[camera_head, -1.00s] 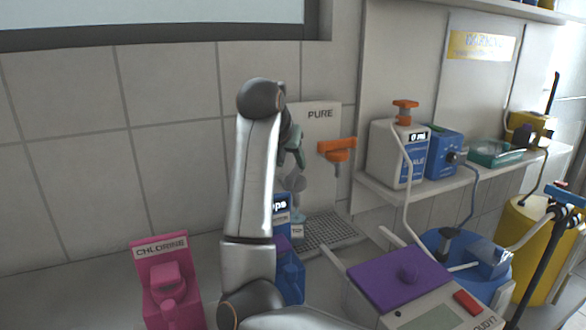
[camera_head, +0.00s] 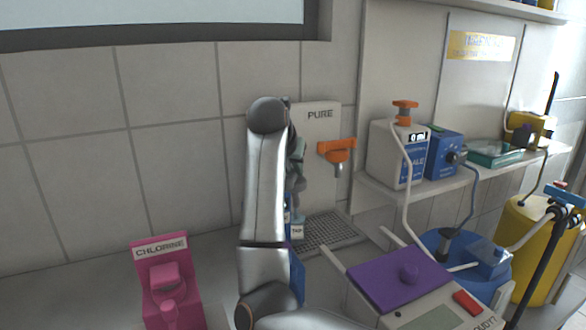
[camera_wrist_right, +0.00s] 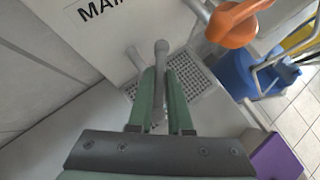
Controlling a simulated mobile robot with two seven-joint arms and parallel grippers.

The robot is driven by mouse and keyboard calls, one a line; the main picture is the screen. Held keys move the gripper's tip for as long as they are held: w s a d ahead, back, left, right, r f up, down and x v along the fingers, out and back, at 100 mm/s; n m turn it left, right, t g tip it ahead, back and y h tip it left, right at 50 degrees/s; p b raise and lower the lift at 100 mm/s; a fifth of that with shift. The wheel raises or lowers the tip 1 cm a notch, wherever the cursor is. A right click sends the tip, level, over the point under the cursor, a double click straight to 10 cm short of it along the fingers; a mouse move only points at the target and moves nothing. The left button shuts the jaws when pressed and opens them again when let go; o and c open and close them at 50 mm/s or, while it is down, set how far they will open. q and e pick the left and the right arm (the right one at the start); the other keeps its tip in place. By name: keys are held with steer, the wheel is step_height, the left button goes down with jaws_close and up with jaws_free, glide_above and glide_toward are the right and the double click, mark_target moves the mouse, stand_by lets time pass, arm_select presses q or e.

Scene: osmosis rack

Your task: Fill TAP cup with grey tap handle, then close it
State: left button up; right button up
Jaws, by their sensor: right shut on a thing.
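My right gripper (camera_head: 298,172) is in front of the wall panel, with its green fingers partly hidden behind my arm. In the right wrist view, the gripper (camera_wrist_right: 160,82) is shut on the grey tap handle (camera_wrist_right: 161,50), whose rounded end shows beyond the fingertips. The small TAP label of the cup (camera_head: 297,232) shows just right of my arm, below the gripper. The rest of the cup is hidden, and I cannot see its fill level or any water. My left gripper is not in view.
An orange tap handle (camera_head: 337,151) is on the PURE panel, close right of my gripper. A grated drain tray (camera_head: 330,232) lies below. A pink chlorine unit (camera_head: 166,285) stands left, and a purple-lidded device (camera_head: 385,285) stands in front right.

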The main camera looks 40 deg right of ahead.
jaws_close()
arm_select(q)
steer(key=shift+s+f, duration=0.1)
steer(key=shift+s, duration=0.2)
